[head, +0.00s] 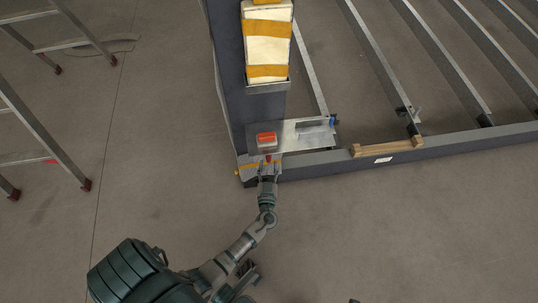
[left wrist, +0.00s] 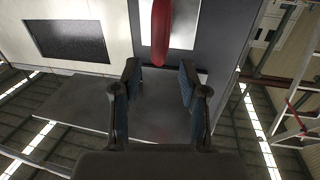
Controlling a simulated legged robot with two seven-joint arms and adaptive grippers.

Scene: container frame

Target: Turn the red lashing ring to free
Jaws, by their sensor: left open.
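The red lashing ring (left wrist: 160,35) shows in the left wrist view as a smooth red, elongated shape at the top centre, in front of a grey panel. Its upper part is cut off by the picture edge. My left gripper (left wrist: 159,80) is open, with one finger on each side below the red part. The gap between the fingers looks empty. In the head view my left gripper (head: 268,170) reaches the near corner of the frame, and a small red bit (head: 268,158) shows just beyond it. The ring's shape and turn are too small to tell there.
An orange-red topped block (head: 266,140) sits on the corner plate (head: 310,133) just beyond the gripper. A strapped white bundle (head: 267,45) stands behind it. Metal beams (head: 445,145) and a wooden piece (head: 388,147) lie right. A ladder (head: 40,130) stands left. The floor in front is clear.

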